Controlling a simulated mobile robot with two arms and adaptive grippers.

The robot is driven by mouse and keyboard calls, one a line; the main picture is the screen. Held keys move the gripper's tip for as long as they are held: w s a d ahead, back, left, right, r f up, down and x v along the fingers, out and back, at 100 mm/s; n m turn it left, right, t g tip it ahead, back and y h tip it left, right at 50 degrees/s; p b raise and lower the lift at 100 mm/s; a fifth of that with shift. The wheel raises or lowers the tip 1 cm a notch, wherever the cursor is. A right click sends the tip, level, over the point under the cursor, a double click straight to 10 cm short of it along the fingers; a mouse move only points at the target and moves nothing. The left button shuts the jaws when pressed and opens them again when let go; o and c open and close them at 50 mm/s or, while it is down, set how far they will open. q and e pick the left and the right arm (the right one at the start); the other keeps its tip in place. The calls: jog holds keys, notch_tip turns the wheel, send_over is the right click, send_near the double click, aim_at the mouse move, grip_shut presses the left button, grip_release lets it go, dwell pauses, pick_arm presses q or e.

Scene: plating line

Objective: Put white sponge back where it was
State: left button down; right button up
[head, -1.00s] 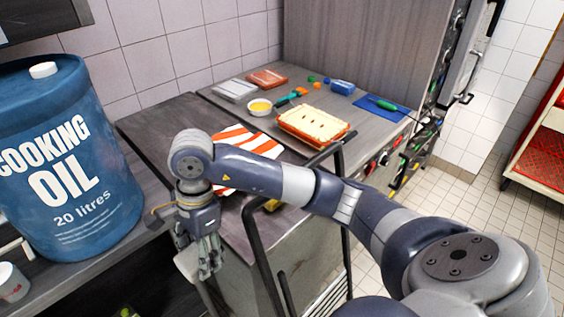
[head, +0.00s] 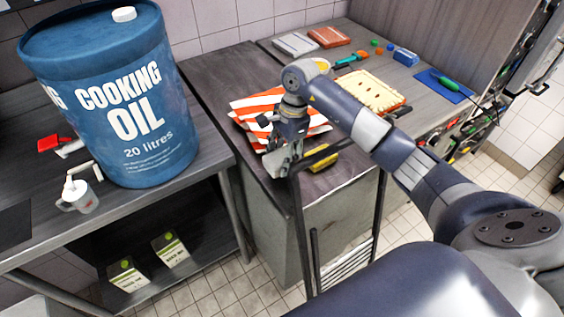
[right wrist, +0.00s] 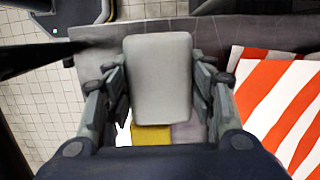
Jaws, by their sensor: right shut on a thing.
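The white sponge (right wrist: 160,78) is a pale, rounded block clamped between the two fingers of my right gripper (right wrist: 162,92) in the right wrist view. In the head view my right gripper (head: 281,158) hangs above the near left edge of the counter, beside the striped cloth. The sponge (head: 271,163) is partly hidden by the fingers there. A yellow item (head: 326,159) lies on the counter edge just right of the gripper; it also shows below the sponge in the wrist view (right wrist: 152,135). My left gripper is out of view.
The orange-and-white striped cloth (head: 250,106) lies behind the gripper. A pie-like tray (head: 372,90), blue sponge (head: 405,56) and blue mat (head: 445,84) sit farther right. A dark rail (head: 299,230) rises in front.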

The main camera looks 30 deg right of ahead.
notch_tip(320, 180, down, 3)
jog(key=shift+s+r+p, duration=0.1)
jog(key=shift+r+p, duration=0.1)
jog(key=shift+p, duration=0.45)
jog(key=shift+f, duration=0.45)
jog(key=shift+c, duration=0.2)
jog(key=shift+f, duration=0.15)
jog(key=o, duration=1.1)
jog(key=shift+o, duration=0.2)
